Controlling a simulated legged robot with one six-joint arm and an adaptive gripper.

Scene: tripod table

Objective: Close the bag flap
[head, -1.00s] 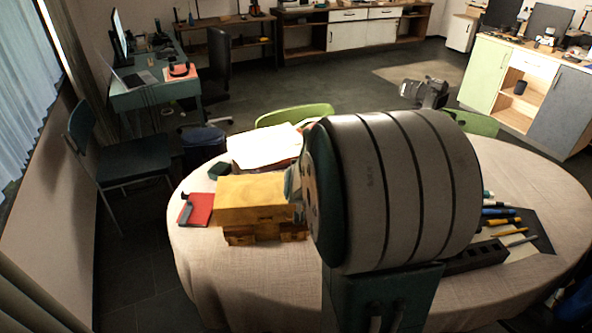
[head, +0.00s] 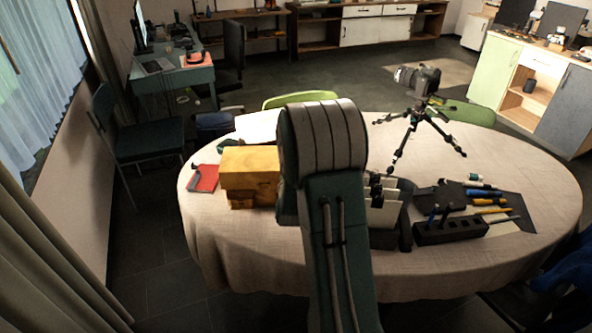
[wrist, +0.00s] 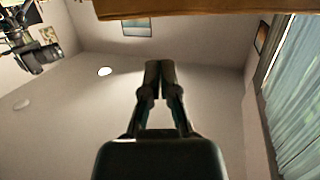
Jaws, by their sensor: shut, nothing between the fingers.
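A mustard-yellow, box-shaped bag (head: 248,188) stands on the left part of the table. Its top piece (head: 250,160) lies roughly flat over the body; how well it is seated cannot be told. My arm hides the bag's right side. My gripper is hidden behind the arm in the head view. In the wrist view my gripper (wrist: 160,68) is shut and empty. A tan-brown edge (wrist: 200,10), probably the bag's, crosses the top of that view, apart from the fingertips.
A red notebook (head: 204,178) lies left of the bag. A camera on a tripod (head: 416,110) stands at the back right. A dark holder with white pieces (head: 384,210), a black block (head: 450,230) and several tools (head: 486,202) lie right. The front table edge (head: 240,250) is clear.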

